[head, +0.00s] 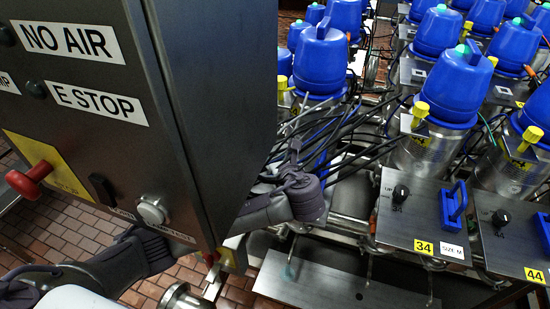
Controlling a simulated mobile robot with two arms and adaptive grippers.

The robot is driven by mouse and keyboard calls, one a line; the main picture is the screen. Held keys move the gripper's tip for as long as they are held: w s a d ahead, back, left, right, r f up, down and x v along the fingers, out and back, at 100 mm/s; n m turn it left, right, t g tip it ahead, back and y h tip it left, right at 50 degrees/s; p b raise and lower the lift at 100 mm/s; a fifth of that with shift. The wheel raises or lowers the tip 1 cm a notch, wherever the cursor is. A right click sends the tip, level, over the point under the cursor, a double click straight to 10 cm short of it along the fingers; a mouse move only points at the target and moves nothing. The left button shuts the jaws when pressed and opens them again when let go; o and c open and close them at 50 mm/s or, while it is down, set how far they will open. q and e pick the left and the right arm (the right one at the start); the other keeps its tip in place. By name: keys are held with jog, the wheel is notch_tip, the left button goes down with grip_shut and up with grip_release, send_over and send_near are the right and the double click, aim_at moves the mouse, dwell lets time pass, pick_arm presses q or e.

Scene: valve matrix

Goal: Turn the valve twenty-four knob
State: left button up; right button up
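Two black knobs show on grey valve panels, one (400,193) on the panel labelled 34 and one (501,217) on the panel labelled 44. No label reading 24 is visible, so I cannot pick out the valve twenty-four knob; the area left of panel 34 is partly covered by my arm. My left arm comes in from the lower left, passes behind the control cabinet and reaches the middle of the view. Its gripper (293,155) is dark and small against black cables, left of panel 34 and apart from its knob. Its finger opening is unclear. My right gripper is out of view.
A large control cabinet (190,120) with a red E-stop button (30,180) fills the left side, close by. Blue-topped valves (450,85) with yellow knobs stand in rows behind. Black cables (350,135) run near my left gripper. A bare metal plate (335,285) lies below.

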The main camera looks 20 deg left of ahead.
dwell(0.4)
pick_arm(q)
jog(key=o, duration=1.2)
jog(key=shift+c, duration=0.2)
jog(key=v, duration=1.2)
jog(key=shift+w+d+r, duration=0.1)
